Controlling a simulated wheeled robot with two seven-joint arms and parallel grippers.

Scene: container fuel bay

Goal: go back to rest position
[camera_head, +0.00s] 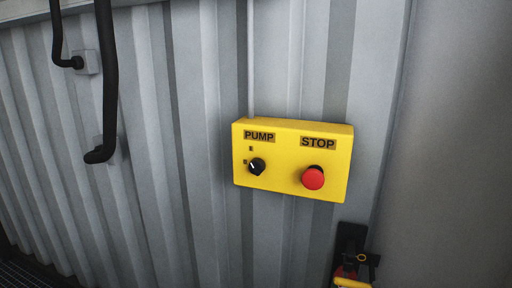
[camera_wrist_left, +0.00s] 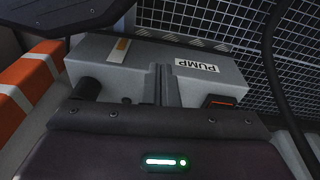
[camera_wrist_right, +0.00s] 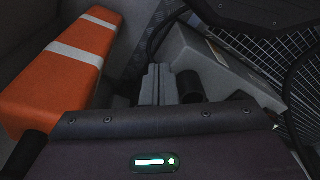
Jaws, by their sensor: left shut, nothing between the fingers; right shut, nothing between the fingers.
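My left gripper (camera_wrist_left: 163,76) shows in the left wrist view. Its two fingers are together with nothing between them, pointing toward a grey housing labelled PUMP (camera_wrist_left: 208,84). My right gripper (camera_wrist_right: 157,76) shows in the right wrist view, also shut and empty. A grey box-like body (camera_wrist_right: 215,75) lies just beyond it to the right. Neither gripper shows in the head view. I cannot tell whether either gripper touches the grey housing.
A yellow control box (camera_head: 290,180) with a black PUMP knob (camera_head: 257,167) and red STOP button (camera_head: 313,178) hangs on the corrugated wall (camera_head: 180,110). An orange-and-white striped block (camera_wrist_right: 65,80) is left of my right gripper. Mesh flooring (camera_wrist_left: 205,20) lies behind.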

